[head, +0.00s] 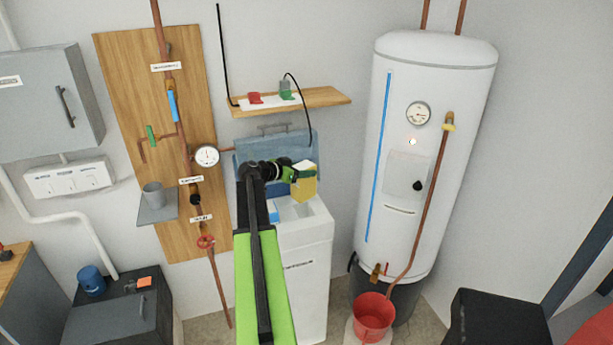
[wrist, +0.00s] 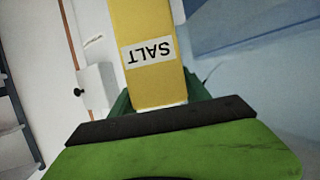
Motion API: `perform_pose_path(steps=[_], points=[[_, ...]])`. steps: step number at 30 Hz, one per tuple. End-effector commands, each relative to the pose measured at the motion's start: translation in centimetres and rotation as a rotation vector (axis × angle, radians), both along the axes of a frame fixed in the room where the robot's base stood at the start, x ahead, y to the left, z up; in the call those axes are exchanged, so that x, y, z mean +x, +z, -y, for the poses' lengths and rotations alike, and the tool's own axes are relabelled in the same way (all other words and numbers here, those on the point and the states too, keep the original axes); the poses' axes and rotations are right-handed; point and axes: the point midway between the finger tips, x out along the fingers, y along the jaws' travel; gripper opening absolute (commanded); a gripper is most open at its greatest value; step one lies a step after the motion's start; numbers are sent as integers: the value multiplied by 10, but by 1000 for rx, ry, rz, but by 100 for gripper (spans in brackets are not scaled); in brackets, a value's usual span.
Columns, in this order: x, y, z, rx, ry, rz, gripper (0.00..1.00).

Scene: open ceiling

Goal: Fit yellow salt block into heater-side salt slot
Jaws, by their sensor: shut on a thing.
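The yellow salt block (head: 304,188) is in my gripper (head: 290,173), above the open top of the white cabinet (head: 305,238). In the wrist view the block (wrist: 143,25) fills the space between the green jaws (wrist: 158,98), and its SALT label reads upside down. The block looks upright and slightly tilted in the head view. A blue piece (head: 272,213) sits in the left part of the cabinet top. The heater-side slot is mostly hidden below the block; I cannot tell whether the block touches its rim.
The raised blue-grey lid (head: 250,150) stands behind the cabinet top. A wooden shelf (head: 325,97) is above it. The white heater tank (head: 425,150) stands to the right, with a red bucket (head: 373,312) at its foot. A pipe board (head: 125,90) is on the left.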

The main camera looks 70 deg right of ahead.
Motion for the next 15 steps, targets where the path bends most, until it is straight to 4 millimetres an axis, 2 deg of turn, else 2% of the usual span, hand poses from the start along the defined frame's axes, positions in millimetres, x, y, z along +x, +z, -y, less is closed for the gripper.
perform_pose_path(steps=[5,12,15], points=[[0,-2,0,-3,1,-4,0],[0,-37,0,-3,2,-3,0],[1,-42,0,-3,2,-3,0]])
